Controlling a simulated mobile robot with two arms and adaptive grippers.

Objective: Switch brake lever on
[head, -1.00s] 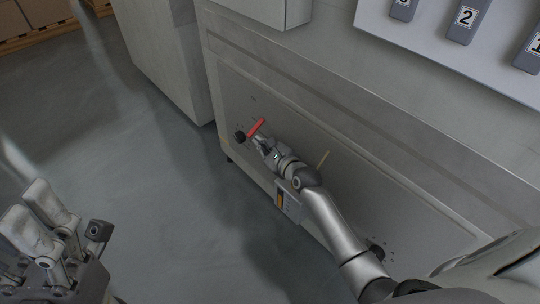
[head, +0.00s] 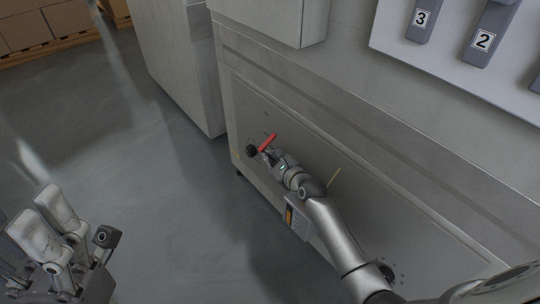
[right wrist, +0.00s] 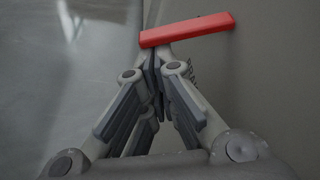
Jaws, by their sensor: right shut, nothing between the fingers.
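In the right wrist view the red lever (right wrist: 187,29) lies across the top, just beyond my fingertips. My right gripper (head: 266,154) is shut and empty, close against the lever's lower side; whether it touches is unclear. In the right wrist view its fingertips (right wrist: 155,54) meet just below the lever. My left gripper (head: 88,228) is open and empty at the lower left, away from the cabinet.
A thin yellowish bar (head: 334,178) stands out from the panel. A numbered panel (head: 400,45) is at the upper right. The floor (head: 150,190) left of the cabinet is clear.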

